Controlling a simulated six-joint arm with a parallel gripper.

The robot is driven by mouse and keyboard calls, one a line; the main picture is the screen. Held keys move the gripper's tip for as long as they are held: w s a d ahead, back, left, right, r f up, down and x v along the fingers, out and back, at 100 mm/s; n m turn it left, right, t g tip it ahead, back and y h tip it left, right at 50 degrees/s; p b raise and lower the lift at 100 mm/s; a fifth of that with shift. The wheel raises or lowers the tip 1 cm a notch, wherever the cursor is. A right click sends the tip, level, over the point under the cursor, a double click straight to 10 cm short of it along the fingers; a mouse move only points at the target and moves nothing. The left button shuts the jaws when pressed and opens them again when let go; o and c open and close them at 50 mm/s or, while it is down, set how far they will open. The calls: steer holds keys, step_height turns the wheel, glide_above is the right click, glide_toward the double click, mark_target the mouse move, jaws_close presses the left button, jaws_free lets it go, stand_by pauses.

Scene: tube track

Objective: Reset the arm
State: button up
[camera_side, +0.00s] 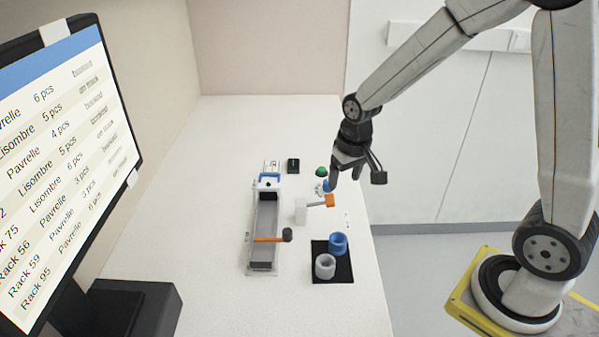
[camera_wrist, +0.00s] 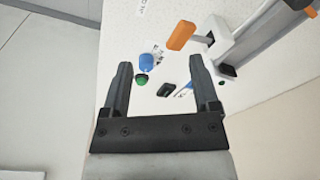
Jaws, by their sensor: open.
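My gripper (camera_side: 345,174) hangs above the right edge of the white table in the side view. In the wrist view my gripper (camera_wrist: 160,85) has its two dark fingers wide apart, with nothing held between them. Beyond the fingers are a blue cylinder (camera_wrist: 146,62) and a green button (camera_wrist: 141,79). The green button (camera_side: 321,171) and part of the blue cylinder (camera_side: 327,186) also show in the side view, close to the gripper.
A long grey track (camera_side: 264,230) with an orange bar (camera_side: 265,239) lies mid-table. An orange-tipped lever (camera_side: 330,200) on a white block is nearby. A black mat (camera_side: 319,276) bears a blue cup (camera_side: 338,243) and a grey cup (camera_side: 325,266). A monitor (camera_side: 60,150) stands left.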

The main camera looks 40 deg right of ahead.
steer(key=s+a+n+t, duration=0.1)
steer(key=s+a+n, duration=0.1)
steer(key=s, duration=0.7)
steer(key=shift+s+a+n, duration=0.2)
steer(key=shift+a+n, duration=0.2)
steer(key=shift+a, duration=0.25)
